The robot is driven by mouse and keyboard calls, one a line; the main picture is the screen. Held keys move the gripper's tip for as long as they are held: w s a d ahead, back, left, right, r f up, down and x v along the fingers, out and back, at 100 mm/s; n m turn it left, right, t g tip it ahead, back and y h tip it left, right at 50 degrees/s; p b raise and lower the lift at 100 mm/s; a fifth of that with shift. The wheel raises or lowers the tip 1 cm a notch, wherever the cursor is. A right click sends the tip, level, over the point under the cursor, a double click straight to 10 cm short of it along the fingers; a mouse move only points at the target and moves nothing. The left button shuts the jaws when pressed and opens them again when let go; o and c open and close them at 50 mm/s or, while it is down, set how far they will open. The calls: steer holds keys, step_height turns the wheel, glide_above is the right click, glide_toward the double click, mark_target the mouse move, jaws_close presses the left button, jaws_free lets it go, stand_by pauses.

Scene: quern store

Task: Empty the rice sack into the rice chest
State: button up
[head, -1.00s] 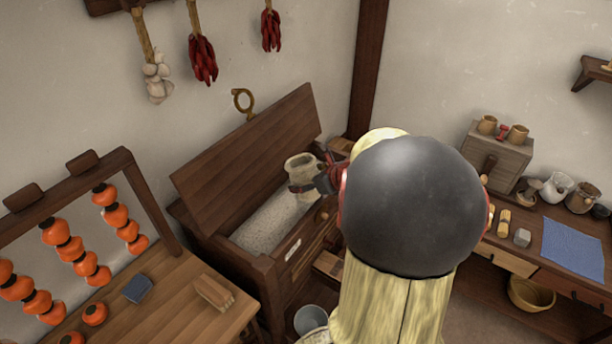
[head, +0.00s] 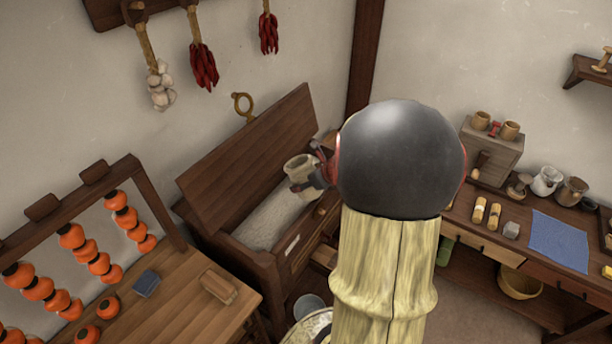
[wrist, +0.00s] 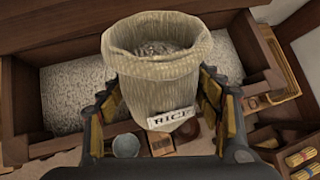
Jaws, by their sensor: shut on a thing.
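The rice sack (head: 298,167) is a pale woven bag with an open mouth, held above the rice chest (head: 249,263). In the wrist view the sack (wrist: 160,75) bears a RICE label, and grain shows inside its mouth. My gripper (head: 312,178) is shut on the sack, with a finger on each side of it in the wrist view (wrist: 162,105). The wooden chest is open, its lid (head: 250,155) leaning back towards the wall. Pale rice (head: 265,220) lies in the chest. No grain is seen falling.
A wooden table (head: 180,305) with a rack of orange fruit strings stands left of the chest. A desk (head: 485,232) with jars, a small cabinet and a blue cloth (head: 560,241) is at right. A grey bucket (head: 308,305) stands before the chest.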

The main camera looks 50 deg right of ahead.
steer(key=shift+s+r+g+p, duration=0.15)
steer(key=shift+g+p, duration=0.5)
steer(key=shift+p, duration=1.85)
steer(key=shift+s+g+p, duration=0.25)
steer(key=shift+g+p, duration=0.4)
steer(key=shift+p, duration=1.8)
steer(key=g+p, duration=0.2)
steer(key=p, duration=0.8)
steer(key=n+g+p, duration=0.1)
steer(key=g+p, duration=0.1)
steer(key=p, duration=0.8)
steer(key=shift+s+f, duration=0.15)
steer(key=shift+f, duration=0.2)
steer(key=shift+d+f+p, duration=0.1)
steer(key=shift+p, duration=0.4)
steer(key=shift+f+g+p, duration=0.2)
steer(key=shift+g+p, duration=0.4)
steer(key=shift+p, duration=0.45)
steer(key=shift+w+d+f+g, duration=0.1)
steer(key=shift+w+f+g, duration=0.05)
steer(key=shift+w+g, duration=0.15)
steer(key=shift+h, duration=0.3)
steer(key=shift+s+a+f+g, duration=0.15)
steer(key=shift+a+f+g, duration=0.05)
steer(key=shift+g, duration=0.2)
steer(key=shift+d+f+b, duration=0.15)
steer(key=shift+f+b, duration=0.05)
steer(key=shift+b, duration=0.65)
steer(key=shift+g, duration=0.4)
